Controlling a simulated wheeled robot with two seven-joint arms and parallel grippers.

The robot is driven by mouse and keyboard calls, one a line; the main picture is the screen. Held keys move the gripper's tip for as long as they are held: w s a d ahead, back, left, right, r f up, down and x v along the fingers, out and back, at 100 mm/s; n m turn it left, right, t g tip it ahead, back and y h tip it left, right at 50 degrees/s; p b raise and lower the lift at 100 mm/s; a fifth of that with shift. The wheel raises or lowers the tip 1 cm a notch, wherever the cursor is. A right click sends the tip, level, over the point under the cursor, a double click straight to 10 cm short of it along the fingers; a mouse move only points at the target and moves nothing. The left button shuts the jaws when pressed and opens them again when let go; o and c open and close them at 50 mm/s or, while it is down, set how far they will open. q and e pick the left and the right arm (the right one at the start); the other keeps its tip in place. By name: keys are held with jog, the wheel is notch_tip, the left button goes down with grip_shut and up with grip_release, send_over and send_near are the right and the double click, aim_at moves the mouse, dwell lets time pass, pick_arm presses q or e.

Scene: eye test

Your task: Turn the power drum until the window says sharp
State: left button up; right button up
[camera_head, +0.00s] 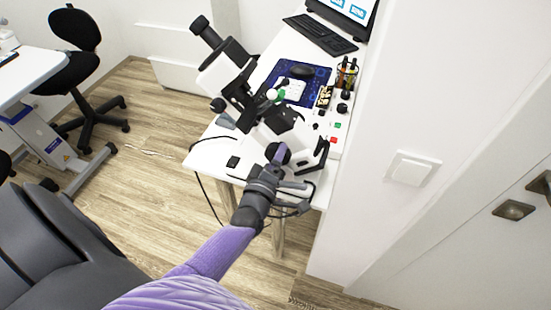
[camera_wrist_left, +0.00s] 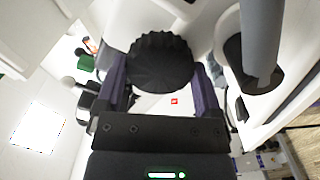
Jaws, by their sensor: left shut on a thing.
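The power drum is a black ribbed round knob (camera_wrist_left: 160,62) on the white eye instrument (camera_head: 287,128). In the head view it shows as a dark round shape (camera_head: 284,153) at the instrument's near end. My left gripper (camera_head: 279,157) reaches it from the front. In the left wrist view the two purple fingers of this gripper (camera_wrist_left: 160,84) stand on either side of the knob, shut on it. No window with readable wording shows in either view. My right gripper is in neither view.
The instrument stands on a white table (camera_head: 211,153). Behind it are a dark blue mat (camera_head: 319,74), a black keyboard (camera_head: 320,34) and a screen (camera_head: 356,9). A pen holder (camera_head: 346,76) stands near the white wall at right. A black chair (camera_head: 76,64) is at far left.

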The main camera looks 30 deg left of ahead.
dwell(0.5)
pick_arm(q)
jog(key=o, duration=1)
jog(key=p+v, duration=0.1)
jog(key=v, duration=0.9)
jog(key=shift+p, duration=0.4)
jog(key=shift+w+a, duration=0.1)
